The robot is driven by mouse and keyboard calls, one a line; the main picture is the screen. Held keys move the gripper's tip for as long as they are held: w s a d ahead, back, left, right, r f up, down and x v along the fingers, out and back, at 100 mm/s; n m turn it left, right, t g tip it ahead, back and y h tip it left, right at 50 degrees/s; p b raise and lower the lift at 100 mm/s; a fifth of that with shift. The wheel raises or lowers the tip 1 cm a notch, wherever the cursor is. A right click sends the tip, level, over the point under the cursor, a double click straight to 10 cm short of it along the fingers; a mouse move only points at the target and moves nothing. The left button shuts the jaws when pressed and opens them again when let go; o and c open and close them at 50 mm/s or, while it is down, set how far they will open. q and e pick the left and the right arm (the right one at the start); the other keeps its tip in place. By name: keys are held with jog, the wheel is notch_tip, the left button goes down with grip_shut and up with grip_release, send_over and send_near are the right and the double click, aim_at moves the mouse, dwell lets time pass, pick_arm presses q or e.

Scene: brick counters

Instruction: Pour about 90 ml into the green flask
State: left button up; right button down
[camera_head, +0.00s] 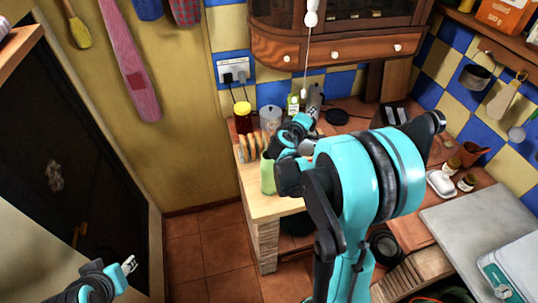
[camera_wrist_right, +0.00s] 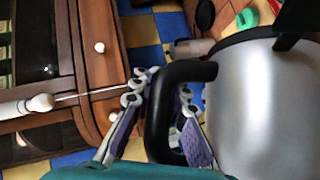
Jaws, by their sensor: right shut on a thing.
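The green flask (camera_head: 268,176) is a light green vessel standing near the front left edge of the wooden counter, partly covered by my right arm. My right gripper (camera_wrist_right: 165,90) is shut on the black handle (camera_wrist_right: 160,118) of a large silver jug (camera_wrist_right: 265,105), with one finger on each side of the handle. In the head view the right gripper (camera_head: 297,130) is just beyond and right of the flask, and the jug is mostly hidden by my arm. Liquid and the jug's spout cannot be seen. My left gripper (camera_head: 130,265) hangs empty at the lower left, too small to judge its fingers.
A jar with a yellow lid (camera_head: 242,116), a grey canister (camera_head: 270,117) and a rack of round slices (camera_head: 254,145) stand behind the flask. A wooden cabinet (camera_head: 340,45) hangs above. The floor at left is clear.

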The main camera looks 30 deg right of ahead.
jog(key=shift+w+a+r+n+h, duration=0.2)
jog(key=shift+a+r+n+h, duration=0.2)
jog(key=shift+a+r, duration=0.35)
dwell(1.6)
jog(key=shift+d, duration=0.1)
jog(key=d+f+y, duration=0.1)
jog(key=d+f+m+y, duration=0.1)
jog(key=d+f, duration=0.1)
jog(key=shift+s+f+m, duration=0.3)
jog(key=shift+s, duration=0.1)
jog(key=shift+s+d+f+m+y+b, duration=0.1)
jog(key=shift+d+f+m+y+b, duration=0.2)
jog(key=shift+f, duration=0.3)
jog(key=shift+d+f+m+y+b, duration=0.1)
jog(key=shift+f+m+y+b, duration=0.1)
jog(key=shift+f+y, duration=0.3)
jog(key=shift+s+d+f+m+y+b, duration=0.1)
jog(key=shift+d+f+m+y+b, duration=0.15)
jog(key=shift+f, duration=0.45)
jog(key=shift+f, duration=0.1)
